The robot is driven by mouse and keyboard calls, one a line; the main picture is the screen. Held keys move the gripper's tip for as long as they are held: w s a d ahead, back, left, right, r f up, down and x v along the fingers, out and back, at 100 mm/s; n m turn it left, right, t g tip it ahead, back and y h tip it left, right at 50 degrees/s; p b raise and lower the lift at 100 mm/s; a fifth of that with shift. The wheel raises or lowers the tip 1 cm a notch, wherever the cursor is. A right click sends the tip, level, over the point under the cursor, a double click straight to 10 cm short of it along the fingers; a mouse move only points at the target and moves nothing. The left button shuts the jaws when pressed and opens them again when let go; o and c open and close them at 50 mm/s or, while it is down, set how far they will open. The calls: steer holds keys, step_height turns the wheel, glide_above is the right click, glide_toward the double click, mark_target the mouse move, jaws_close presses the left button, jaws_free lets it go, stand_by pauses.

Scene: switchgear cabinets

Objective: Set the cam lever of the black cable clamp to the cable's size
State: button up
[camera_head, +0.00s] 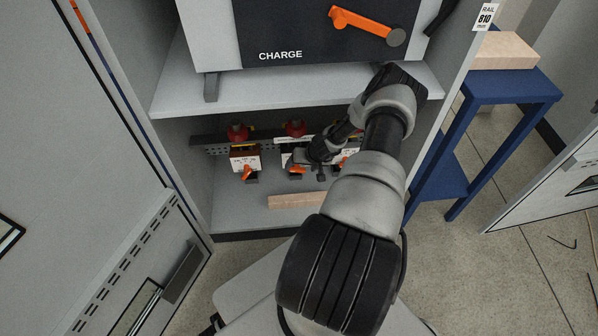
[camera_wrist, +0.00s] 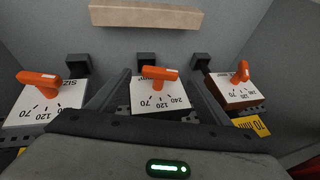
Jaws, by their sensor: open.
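Three cable clamps with white scale faces and orange levers stand in a row in the cabinet's lower bay. In the head view the left clamp (camera_head: 244,162) has a brown body; it is at the right of the wrist view (camera_wrist: 235,90). The middle clamp (camera_head: 287,160) shows a scale with 70, 120 and 240 in the wrist view (camera_wrist: 158,98), its orange lever (camera_wrist: 154,77) lying roughly crosswise. The third clamp (camera_wrist: 45,103) is at the wrist view's left. My gripper (camera_wrist: 160,82) is open, its fingers either side of the middle clamp. Body colours there are hard to tell.
A wooden block (camera_head: 297,200) lies on the bay floor in front of the clamps. A yellow 70 mm label (camera_wrist: 252,126) sits behind the brown clamp. The shelf (camera_head: 300,92) with the CHARGE unit (camera_head: 310,35) overhangs the bay. A blue table (camera_head: 505,88) stands right of the cabinet.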

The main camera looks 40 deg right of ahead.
mark_target(300, 170)
steer(key=shift+b+x, duration=0.45)
steer(key=shift+x, duration=1.45)
steer(key=c, duration=1)
steer(key=shift+c, duration=0.2)
steer(key=shift+s+d+f+m+t+y, duration=0.1)
steer(key=shift+s+d+m+t+y, duration=0.1)
steer(key=shift+t+y, duration=0.3)
steer(key=shift+s+d+f+m+t+y, duration=0.15)
steer(key=shift+t+y, duration=0.15)
steer(key=shift+y, duration=0.3)
steer(key=shift+d+f+m+t+y, duration=0.1)
steer(key=shift+m+t+y, duration=0.15)
steer(key=shift+t+y, duration=0.55)
steer(key=shift+d+f+m+t+y, duration=0.15)
steer(key=shift+t+y, duration=0.35)
steer(key=shift+y, duration=0.5)
steer(key=shift+r, duration=0.1)
